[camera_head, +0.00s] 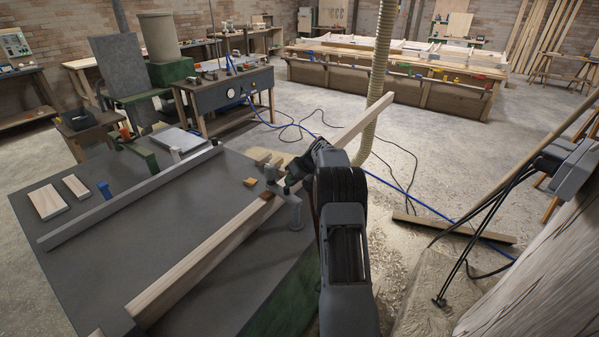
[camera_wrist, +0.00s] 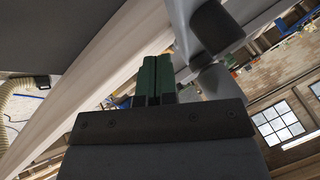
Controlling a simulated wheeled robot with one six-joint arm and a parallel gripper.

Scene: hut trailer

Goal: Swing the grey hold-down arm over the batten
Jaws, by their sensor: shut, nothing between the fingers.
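The pale wooden batten (camera_head: 205,253) lies diagonally along the right part of the dark bench top. It also runs diagonally through the wrist view (camera_wrist: 100,73). The grey hold-down arm (camera_head: 285,192) sits on a short grey post (camera_head: 295,214) by the batten's right side. In the head view it appears to reach across the batten; contact is unclear. In the wrist view the grey arm (camera_wrist: 184,32) has a dark end piece (camera_wrist: 217,28). My gripper (camera_head: 290,180) is close beside the arm. Its green fingers (camera_wrist: 157,62) are together and empty.
A long grey fence (camera_head: 130,198) and two small wood blocks (camera_head: 62,196) are on the bench's left. A ribbed hose (camera_head: 377,75) hangs behind the batten's far end. Blue and black cables cross the floor.

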